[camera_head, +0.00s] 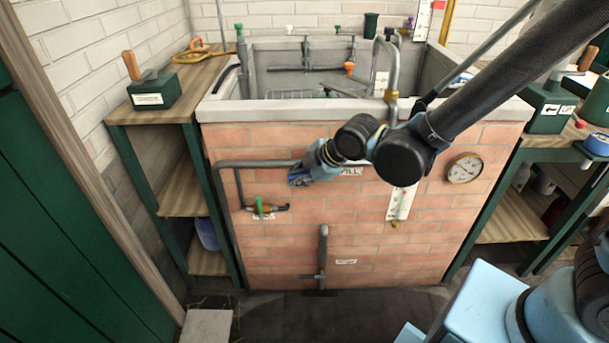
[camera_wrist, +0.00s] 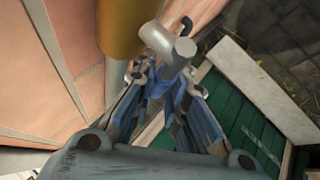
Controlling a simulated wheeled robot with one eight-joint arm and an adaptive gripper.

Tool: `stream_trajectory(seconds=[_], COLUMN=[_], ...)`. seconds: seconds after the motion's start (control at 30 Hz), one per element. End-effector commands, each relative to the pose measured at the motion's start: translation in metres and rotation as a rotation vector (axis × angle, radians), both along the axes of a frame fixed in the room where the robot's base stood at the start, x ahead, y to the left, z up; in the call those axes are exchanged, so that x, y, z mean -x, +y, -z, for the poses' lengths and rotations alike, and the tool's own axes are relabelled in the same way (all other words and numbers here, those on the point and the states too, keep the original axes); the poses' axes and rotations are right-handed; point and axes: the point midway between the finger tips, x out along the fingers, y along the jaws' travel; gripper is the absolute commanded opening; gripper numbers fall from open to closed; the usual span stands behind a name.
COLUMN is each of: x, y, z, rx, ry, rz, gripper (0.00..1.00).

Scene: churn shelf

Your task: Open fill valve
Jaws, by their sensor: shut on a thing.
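My gripper (camera_head: 301,178) is at the front of the brick tank, just left of the FILL label (camera_head: 349,171), below a grey horizontal pipe. In the head view the arm and gripper hide the fill valve. In the wrist view a grey handle (camera_wrist: 160,41) with a rounded end rises beside a brass-coloured cylinder (camera_wrist: 121,28). My fingers (camera_wrist: 168,80) are closed around the handle's lower part; the exact contact is partly hidden.
A green-handled valve (camera_head: 258,206) sits lower left on the brick front. A grey pipe (camera_head: 323,248) stands at the bottom middle. A thermometer strip (camera_head: 401,203) and round gauge (camera_head: 465,168) are at right. Wooden shelves (camera_head: 184,190) flank the tank; the floor in front is mostly clear.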

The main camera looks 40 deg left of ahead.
Motion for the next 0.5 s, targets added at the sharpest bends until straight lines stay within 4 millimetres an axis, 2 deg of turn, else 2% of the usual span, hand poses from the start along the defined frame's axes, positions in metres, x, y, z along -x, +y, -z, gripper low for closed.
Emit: stream_trajectory(seconds=[0.2, 0.23, 0.3, 0.5], x=[-0.002, -0.0019, -0.0016, -0.0005], y=[-0.0005, -0.0005, -0.0004, 0.0002], z=[0.0001, 0.0002, 0.0002, 0.0001], rx=[0.001, 0.001, 0.001, 0.0], ry=[-0.004, -0.004, -0.003, -0.003], rz=[0.002, 0.002, 0.001, 0.0], gripper=[0.0, 0.2, 0.34, 0.34])
